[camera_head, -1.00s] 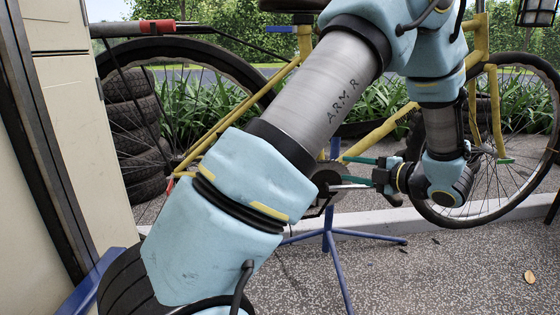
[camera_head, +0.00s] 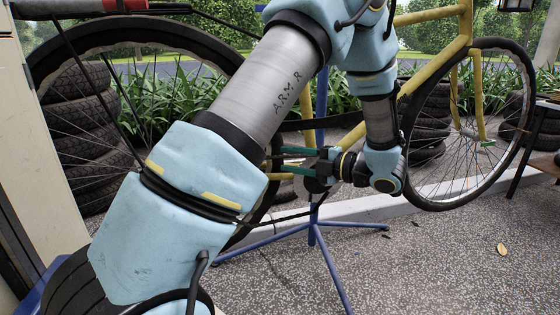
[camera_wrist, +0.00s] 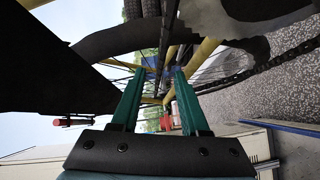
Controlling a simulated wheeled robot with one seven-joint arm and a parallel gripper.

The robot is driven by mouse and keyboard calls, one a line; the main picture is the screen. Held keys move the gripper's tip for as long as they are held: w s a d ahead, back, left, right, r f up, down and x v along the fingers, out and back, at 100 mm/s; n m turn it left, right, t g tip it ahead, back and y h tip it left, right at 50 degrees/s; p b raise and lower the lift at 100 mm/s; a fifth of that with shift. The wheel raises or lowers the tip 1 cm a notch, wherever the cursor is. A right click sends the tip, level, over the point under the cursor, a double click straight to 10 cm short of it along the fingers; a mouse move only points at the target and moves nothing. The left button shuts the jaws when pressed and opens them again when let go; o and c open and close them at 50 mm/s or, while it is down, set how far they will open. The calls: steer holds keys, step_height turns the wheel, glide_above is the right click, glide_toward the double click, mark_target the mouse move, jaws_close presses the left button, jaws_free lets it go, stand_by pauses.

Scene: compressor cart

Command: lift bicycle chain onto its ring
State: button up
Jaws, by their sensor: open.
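The yellow bicycle (camera_head: 435,67) hangs on a blue stand (camera_head: 312,235). A chain run (camera_wrist: 275,62) crosses the right of the wrist view, sagging diagonally, and shows as a thin dark line in the head view (camera_head: 272,218). A grey toothed edge, probably the ring (camera_wrist: 245,60), lies beside it. My gripper (camera_head: 284,159) is at the crank area, its green fingers pointing left. In the wrist view my gripper (camera_wrist: 159,76) has its fingers apart, with frame tubes visible beyond the gap. I see nothing held. My arm and gripper hide much of the ring and chain in the head view.
Stacked tyres (camera_head: 75,120) and plants (camera_head: 190,95) stand behind the bicycle. The stand's blue legs (camera_head: 262,243) spread over the speckled floor. A low kerb (camera_head: 440,185) runs behind. The floor at front right (camera_head: 440,260) is mostly clear.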

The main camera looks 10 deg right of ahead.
mark_target(281, 158)
steer(key=shift+x, duration=1.55)
jaws_close()
steer(key=shift+r, duration=0.1)
